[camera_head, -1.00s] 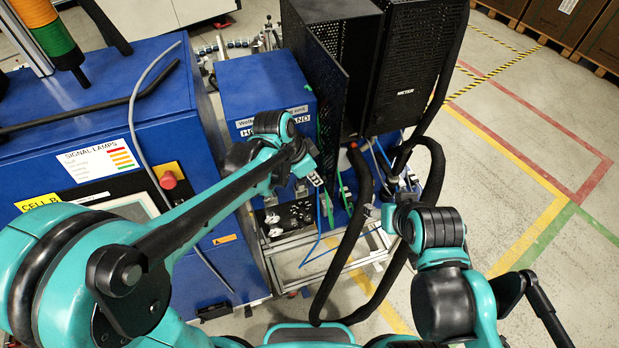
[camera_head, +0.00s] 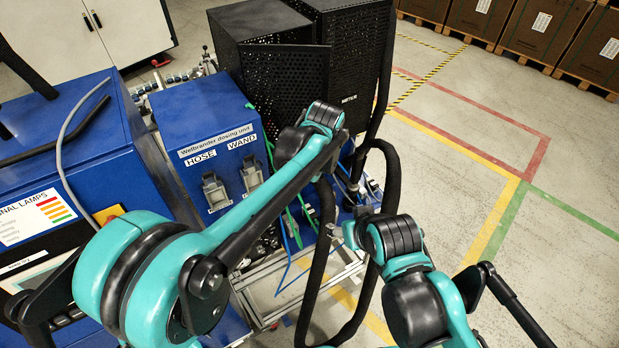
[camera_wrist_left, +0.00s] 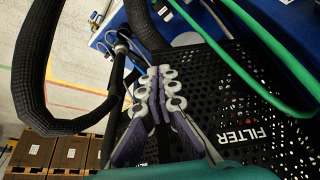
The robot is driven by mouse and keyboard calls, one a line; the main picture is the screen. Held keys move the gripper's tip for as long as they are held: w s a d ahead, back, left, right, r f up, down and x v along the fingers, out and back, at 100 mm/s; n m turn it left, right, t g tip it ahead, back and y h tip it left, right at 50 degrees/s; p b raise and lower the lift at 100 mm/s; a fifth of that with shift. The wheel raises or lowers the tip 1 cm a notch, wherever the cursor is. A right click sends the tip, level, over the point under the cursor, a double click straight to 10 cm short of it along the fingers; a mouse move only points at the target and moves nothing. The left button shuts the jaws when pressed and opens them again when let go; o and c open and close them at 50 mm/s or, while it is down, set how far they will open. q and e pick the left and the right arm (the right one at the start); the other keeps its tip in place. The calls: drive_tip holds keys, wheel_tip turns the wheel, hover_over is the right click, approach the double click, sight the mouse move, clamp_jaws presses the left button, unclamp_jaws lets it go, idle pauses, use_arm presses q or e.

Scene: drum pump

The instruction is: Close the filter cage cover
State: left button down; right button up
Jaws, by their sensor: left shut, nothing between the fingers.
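The filter cage (camera_head: 228,48) is a black perforated box at the back. Its cover (camera_head: 285,82) is a black perforated panel, hinged on the left. The cover stands across the cage front at a slight angle, its right edge a little out from the cage. In the left wrist view the cover (camera_wrist_left: 275,150) carries the word FILTER. My left gripper (camera_wrist_left: 161,82) is shut and empty in front of the cover; whether it touches is unclear. In the head view my left wrist hides its fingers. My right gripper (camera_head: 347,236) is low, right of the cart frame, its fingers hard to make out.
A second black cage (camera_head: 358,60) stands right beside the filter cage. A thick black hose (camera_head: 388,185) loops down in front. A blue box (camera_head: 205,135) with hose and wand holders is left of the cover. Open floor (camera_head: 450,190) lies to the right.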

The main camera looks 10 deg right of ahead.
use_arm(q)
drive_tip(key=w+d+n+y+p, duration=0.1)
drive_tip(key=w+d+n+y, duration=0.1)
drive_tip(key=w+n, duration=0.5)
drive_tip(key=shift+w+d+y, duration=0.4)
drive_tip(key=shift+w+d, duration=0.1)
drive_tip(key=shift+w, duration=1.55)
